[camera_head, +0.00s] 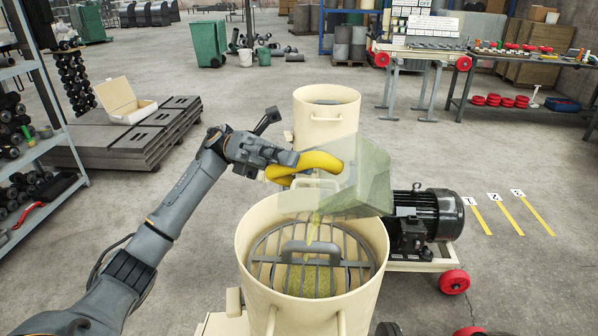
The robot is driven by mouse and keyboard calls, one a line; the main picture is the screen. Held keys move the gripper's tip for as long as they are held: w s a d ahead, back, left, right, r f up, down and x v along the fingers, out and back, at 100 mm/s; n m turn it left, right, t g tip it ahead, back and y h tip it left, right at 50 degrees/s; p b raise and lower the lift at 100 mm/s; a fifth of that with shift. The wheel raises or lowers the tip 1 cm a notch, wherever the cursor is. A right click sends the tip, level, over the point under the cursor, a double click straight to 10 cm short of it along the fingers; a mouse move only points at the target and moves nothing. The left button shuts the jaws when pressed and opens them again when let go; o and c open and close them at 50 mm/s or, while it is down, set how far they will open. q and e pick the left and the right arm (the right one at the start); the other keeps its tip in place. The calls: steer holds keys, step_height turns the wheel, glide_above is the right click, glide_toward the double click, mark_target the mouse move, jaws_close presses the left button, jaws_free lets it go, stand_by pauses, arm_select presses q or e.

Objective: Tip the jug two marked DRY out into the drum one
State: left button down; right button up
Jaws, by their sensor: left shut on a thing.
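My left gripper (276,170) is shut on the yellow handle of a clear, greenish jug (362,185). The jug is tipped on its side above the near cream drum (258,285). A thin yellow-green stream (314,228) falls from the jug into that drum. Inside, a dark round grille (283,247) with a raised handle lies across the opening, and yellow-green material shows under and between its bars. No DRY mark or drum number can be read here. My right gripper does not show.
A second cream drum (325,132) stands just behind the jug. A black motor (437,214) on a red-wheeled cart is right of the near drum. Dark stacked slabs (128,158) with an open box lie at left. Floor at right is mostly clear.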

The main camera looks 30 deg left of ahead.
arm_select(q)
steer(key=shift+a+f+h+b, duration=0.2)
steer(key=shift+a+h+b, duration=0.3)
steer(key=shift+a+b, duration=0.25)
steer(key=shift+a+m+g+h+b, duration=0.3)
steer(key=shift+a+m+g+b, duration=0.15)
steer(key=shift+a+b, duration=0.2)
steer(key=shift+r, duration=0.1)
steer(key=shift+w, duration=0.1)
stand_by(3.0)
